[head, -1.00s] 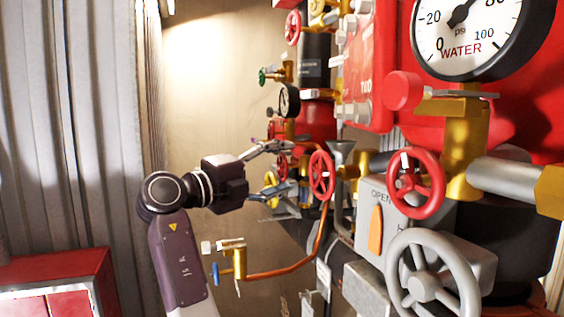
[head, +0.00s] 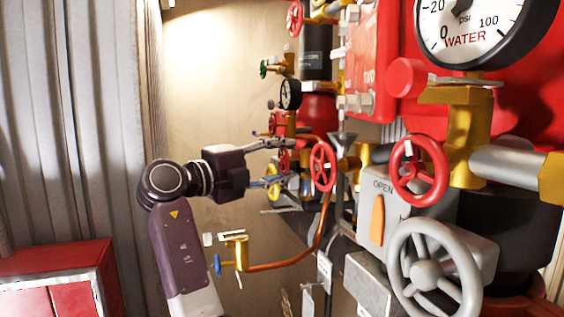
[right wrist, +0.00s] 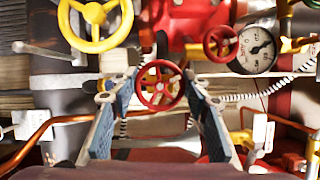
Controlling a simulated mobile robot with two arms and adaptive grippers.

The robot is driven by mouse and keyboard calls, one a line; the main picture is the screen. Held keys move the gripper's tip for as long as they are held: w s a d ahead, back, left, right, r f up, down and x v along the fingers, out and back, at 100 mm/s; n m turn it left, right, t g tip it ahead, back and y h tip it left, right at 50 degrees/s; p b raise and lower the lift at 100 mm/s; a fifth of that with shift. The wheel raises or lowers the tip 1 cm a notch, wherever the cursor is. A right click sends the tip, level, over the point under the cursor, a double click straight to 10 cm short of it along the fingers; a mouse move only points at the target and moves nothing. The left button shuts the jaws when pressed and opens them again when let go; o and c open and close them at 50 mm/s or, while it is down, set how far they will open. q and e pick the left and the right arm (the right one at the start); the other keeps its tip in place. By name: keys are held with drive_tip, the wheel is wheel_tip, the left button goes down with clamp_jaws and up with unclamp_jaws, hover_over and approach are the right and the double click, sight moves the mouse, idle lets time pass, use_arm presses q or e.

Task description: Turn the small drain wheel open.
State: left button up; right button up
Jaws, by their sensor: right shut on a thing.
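A small red wheel (right wrist: 162,86) stands between the two fingers of my right gripper (right wrist: 150,98) in the right wrist view, facing the camera with its spokes and hub showing. The wheel's opening angle cannot be read. My left gripper is not in view.
A yellow wheel (right wrist: 96,22) and another red wheel (right wrist: 220,44) are close by. A copper pipe (head: 285,262) with a blue wheel (head: 217,265) runs below.

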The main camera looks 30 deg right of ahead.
drive_tip(key=shift+n+y, duration=0.3)
drive_tip(key=shift+n, duration=0.2)
drive_tip(key=shift+n+y, duration=0.3)
drive_tip(key=shift+n, duration=0.4)
drive_tip(key=shift+n+g+y+p, duration=0.4)
drive_tip(key=shift+n+y+p, duration=0.25)
drive_tip(key=shift+n, duration=0.75)
drive_tip(key=shift+f, duration=0.1)
drive_tip(key=o, duration=1.2)
drive_tip(key=shift+c, duration=0.2)
